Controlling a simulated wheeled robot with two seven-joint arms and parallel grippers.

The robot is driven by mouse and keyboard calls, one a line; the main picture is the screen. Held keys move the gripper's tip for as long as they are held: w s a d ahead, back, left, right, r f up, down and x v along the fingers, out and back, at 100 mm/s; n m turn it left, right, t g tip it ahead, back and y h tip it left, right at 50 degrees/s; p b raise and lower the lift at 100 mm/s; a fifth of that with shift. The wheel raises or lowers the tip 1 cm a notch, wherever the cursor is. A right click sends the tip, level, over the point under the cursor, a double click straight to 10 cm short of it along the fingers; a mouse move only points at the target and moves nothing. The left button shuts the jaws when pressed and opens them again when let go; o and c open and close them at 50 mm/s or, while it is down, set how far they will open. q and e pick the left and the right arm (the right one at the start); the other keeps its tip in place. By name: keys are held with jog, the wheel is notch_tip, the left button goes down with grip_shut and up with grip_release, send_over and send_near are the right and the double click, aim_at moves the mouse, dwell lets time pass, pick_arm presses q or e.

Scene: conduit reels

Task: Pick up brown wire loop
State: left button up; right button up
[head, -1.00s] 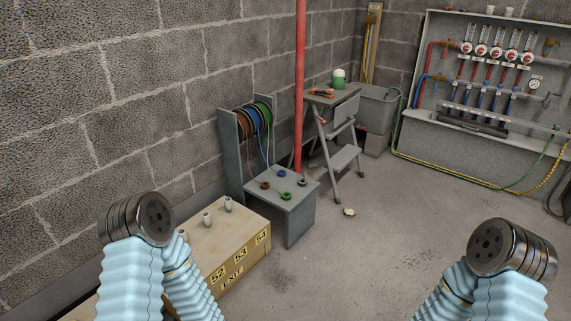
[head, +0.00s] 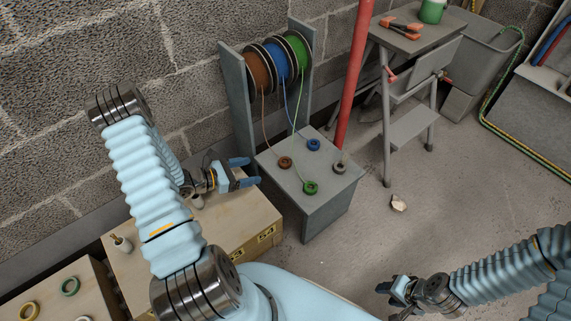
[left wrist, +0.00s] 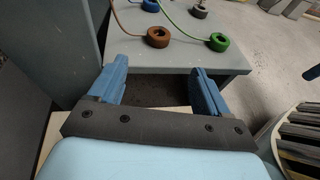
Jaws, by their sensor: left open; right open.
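The brown wire loop (head: 285,162) lies on top of the grey stand (head: 312,190), with its wire running up to the brown reel (head: 257,70). In the left wrist view the brown loop (left wrist: 158,37) sits ahead of the jaws, near the stand's front edge. My left gripper (head: 245,173) is open and empty, to the left of the stand; its two blue fingers (left wrist: 164,88) are spread in the left wrist view, short of the loop. My right gripper (head: 392,296) is at the bottom right, over the floor, far from the loop.
A blue loop (head: 313,145), a green loop (head: 311,187) and a grey loop (head: 339,167) share the stand top. A wooden box (head: 225,215) stands left of the stand. A red pipe (head: 356,80) and stepladder (head: 410,125) stand behind at right.

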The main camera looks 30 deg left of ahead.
pick_arm(q)
send_near(288, 161)
jog(key=shift+w+d+f, duration=0.4)
jog(key=shift+f, duration=0.1)
jog(key=x, duration=0.5)
jog(key=shift+w+a+r, duration=0.1)
jog(key=shift+w+r, duration=0.1)
jog(key=shift+w, duration=0.05)
jog(key=c, duration=1.1)
